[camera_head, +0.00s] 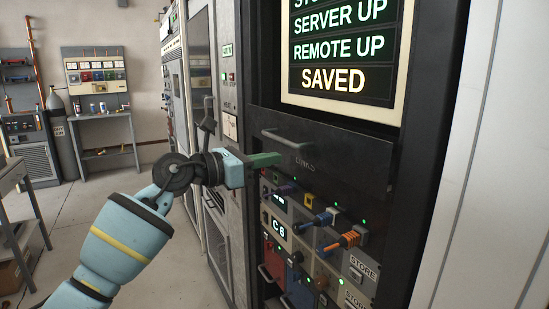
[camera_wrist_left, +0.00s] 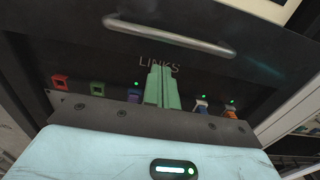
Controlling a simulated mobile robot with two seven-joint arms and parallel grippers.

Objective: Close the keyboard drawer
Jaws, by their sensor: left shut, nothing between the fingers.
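A dark drawer front (camera_head: 345,162) with a grey bar handle (camera_head: 287,139) sits below the lit screen in the rack. It bears the word LINKS, and no keyboard shows. I cannot tell how far it stands out from the rack. My left gripper (camera_head: 272,159) has its green fingers together and empty, at the lower left of this front, below the handle. In the left wrist view the shut fingers (camera_wrist_left: 163,82) point at the LINKS lettering, with the handle (camera_wrist_left: 170,37) above them. I cannot tell whether the tips touch the front. My right gripper is out of view.
A patch panel (camera_head: 300,215) with coloured plugs and cables lies just below the drawer front. The lit screen (camera_head: 340,50) is above. Cabinets (camera_head: 190,90) line the left. A bench (camera_head: 105,115) stands at the back, with open floor (camera_head: 90,205) before it.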

